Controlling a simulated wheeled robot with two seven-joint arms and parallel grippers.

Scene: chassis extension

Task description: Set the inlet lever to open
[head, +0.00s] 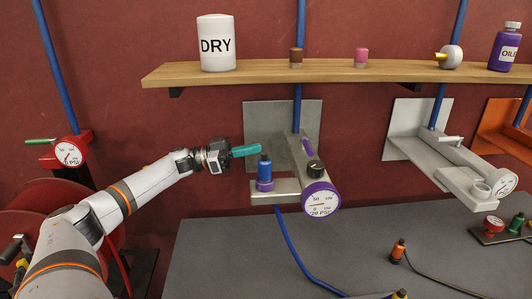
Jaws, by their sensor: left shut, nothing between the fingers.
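A regulator unit on a grey wall plate has a round purple-rimmed gauge (321,199), a black knob (314,168) and a blue fitting with a purple base (264,176) on its side block. A purple lever (308,147) lies slanted along the top of its body, next to the blue pipe coming down from above; I take it as the inlet lever, but no label shows. My left gripper (258,150) has teal fingertips, shut and empty, just left of the lever and above the blue fitting, apart from the lever. My right gripper is not in view.
A wooden shelf (380,71) above holds a DRY canister (216,43), small caps and an oil bottle (505,46). A white unit (450,158) stands right; a red gauge unit (68,152) is left. A blue hose (293,248) crosses the grey table (225,260).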

